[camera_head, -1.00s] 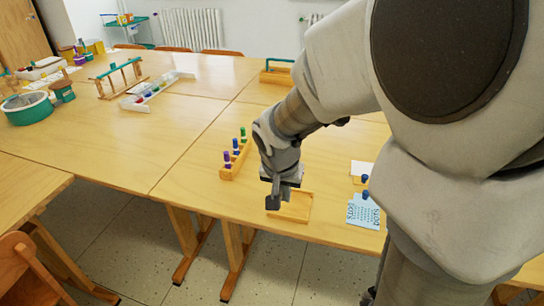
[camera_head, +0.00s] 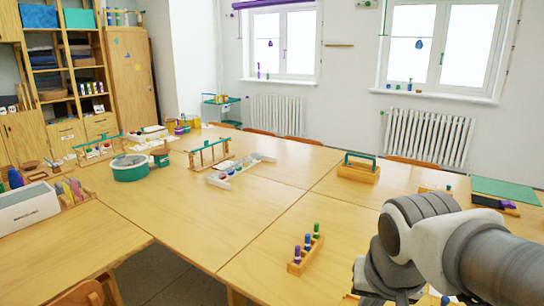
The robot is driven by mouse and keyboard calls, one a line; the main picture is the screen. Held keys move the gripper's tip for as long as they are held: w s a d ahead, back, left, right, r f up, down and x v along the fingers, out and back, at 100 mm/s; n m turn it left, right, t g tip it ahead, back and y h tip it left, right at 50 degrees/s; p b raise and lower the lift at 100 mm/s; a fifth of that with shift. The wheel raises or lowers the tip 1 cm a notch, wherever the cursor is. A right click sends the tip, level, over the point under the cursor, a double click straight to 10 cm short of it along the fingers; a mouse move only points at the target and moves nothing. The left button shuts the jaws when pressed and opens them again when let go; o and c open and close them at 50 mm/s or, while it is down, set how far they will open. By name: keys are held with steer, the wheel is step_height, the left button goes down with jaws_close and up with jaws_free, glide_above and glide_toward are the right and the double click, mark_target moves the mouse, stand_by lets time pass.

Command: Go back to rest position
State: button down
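My arm comes in from the right edge and reaches into the lower right of the head view. Its rounded grey links bend down toward the bottom edge. My gripper's fingers are cut off below the frame, so I cannot see whether they hold anything. A small wooden rack (camera_head: 305,254) with purple, blue and green pegs stands on the table (camera_head: 258,272), left of my arm and apart from it.
A wooden carrier with a green handle (camera_head: 358,170) stands behind my arm. A white tray (camera_head: 240,172), a wooden frame (camera_head: 209,153) and a green round container (camera_head: 130,168) stand farther left. A green board (camera_head: 505,190) lies at right. The middle tabletop is clear.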

steer(key=s+a+r+n+t, duration=0.1)
steer(key=s+r+n, duration=0.15)
steer(key=s, duration=0.25)
step_height(320, 180, up, 15)
steer(key=p, duration=1.5)
steer(key=shift+f+y, duration=0.2)
steer(key=shift+y, duration=0.1)
